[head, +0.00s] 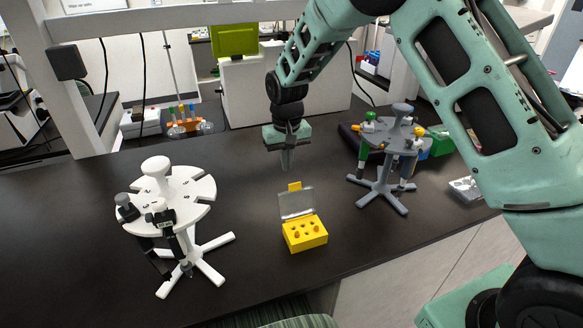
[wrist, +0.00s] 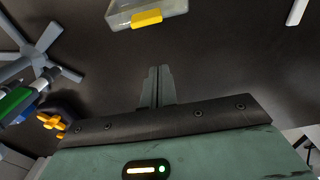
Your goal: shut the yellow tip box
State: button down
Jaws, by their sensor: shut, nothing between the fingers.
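The yellow tip box (head: 305,235) stands on the dark bench with its clear lid (head: 296,203) raised at the back. Several orange-brown tips show in its holes. A yellow tab (head: 294,186) sits on the lid's upper edge. In the wrist view the clear lid (wrist: 125,14) and its yellow tab (wrist: 147,18) show at the top, cut off by the frame. My gripper (head: 285,166) points down above the bench, behind the lid and apart from it. Its fingers (wrist: 158,70) are shut together and empty.
A white pipette stand (head: 185,185) with dark pipettes is left of the box. A grey stand (head: 385,185) with colored pipettes is to the right, also in the wrist view (wrist: 38,58). The bench around the box is clear; its front edge lies close before it.

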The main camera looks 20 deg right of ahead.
aim_at(296, 199)
jog(key=s+p, duration=0.1)
jog(key=s, duration=0.1)
jog(key=s+f+p, duration=0.1)
jog(key=p, duration=0.1)
jog(key=shift+s+f, duration=0.2)
jog(key=shift+s, duration=0.2)
